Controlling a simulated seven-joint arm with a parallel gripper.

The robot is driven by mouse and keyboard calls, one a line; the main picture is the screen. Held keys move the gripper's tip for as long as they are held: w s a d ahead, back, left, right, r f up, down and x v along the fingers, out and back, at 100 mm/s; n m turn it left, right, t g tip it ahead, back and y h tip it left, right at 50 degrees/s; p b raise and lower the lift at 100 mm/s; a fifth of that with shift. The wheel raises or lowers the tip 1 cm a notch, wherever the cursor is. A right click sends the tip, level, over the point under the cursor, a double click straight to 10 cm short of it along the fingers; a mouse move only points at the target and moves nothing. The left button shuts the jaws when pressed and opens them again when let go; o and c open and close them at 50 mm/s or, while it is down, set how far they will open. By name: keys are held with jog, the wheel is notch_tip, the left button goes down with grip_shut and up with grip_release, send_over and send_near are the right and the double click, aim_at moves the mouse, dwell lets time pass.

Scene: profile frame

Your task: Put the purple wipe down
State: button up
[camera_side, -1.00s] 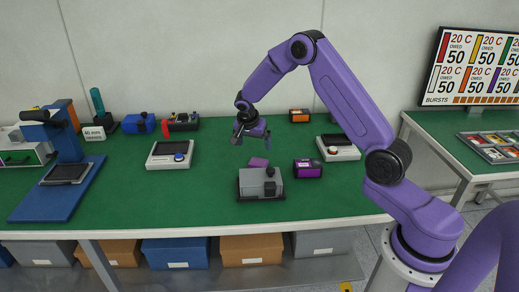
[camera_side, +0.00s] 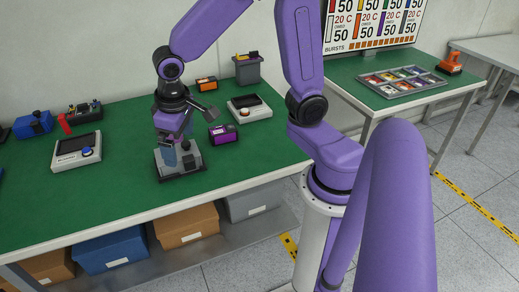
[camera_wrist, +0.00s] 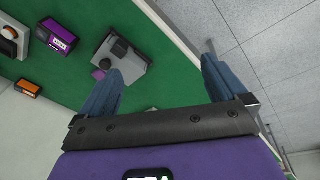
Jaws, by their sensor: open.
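In the side view I cannot pick the wipe out; my gripper and the device are in the way. My gripper (camera_wrist: 161,66) is open, with its two blue-grey fingers wide apart and nothing between them. In the side view my gripper (camera_side: 179,152) is low, just at the grey device (camera_side: 187,166). I cannot tell whether it touches the device.
A purple-and-black box (camera_side: 222,134) stands right of the device. White units with dark screens stand left (camera_side: 77,151) and right (camera_side: 249,108). An orange box (camera_side: 206,84) and a grey bin (camera_side: 247,70) are behind. The table (camera_side: 120,185) is clear at front left.

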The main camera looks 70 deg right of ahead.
jog(key=s+d+r+n+g+y, duration=0.1)
jog(key=s+n, duration=0.9)
jog(key=s, duration=0.9)
jog(key=shift+d+r, duration=0.2)
jog(key=shift+r, duration=0.05)
jog(key=w+a+n, duration=0.3)
jog(key=w, duration=0.8)
jog(key=w+d+f+n+t+h, duration=0.15)
jog(key=w+d, duration=0.35)
jog(key=w, duration=0.7)
jog(key=w+d+f+n+g, duration=0.1)
jog(key=w+d+f+n, duration=0.2)
jog(key=w, duration=0.8)
jog(key=w+d+f+n+h, duration=0.1)
jog(key=w+d, duration=0.3)
jog(key=d, duration=0.3)
jog(key=w+d+f+n, duration=0.2)
jog(key=w+d, duration=0.1)
jog(key=d, duration=0.3)
jog(key=shift+h, duration=0.25)
jog(key=x, duration=1.7)
jog(key=shift+w+d, duration=0.2)
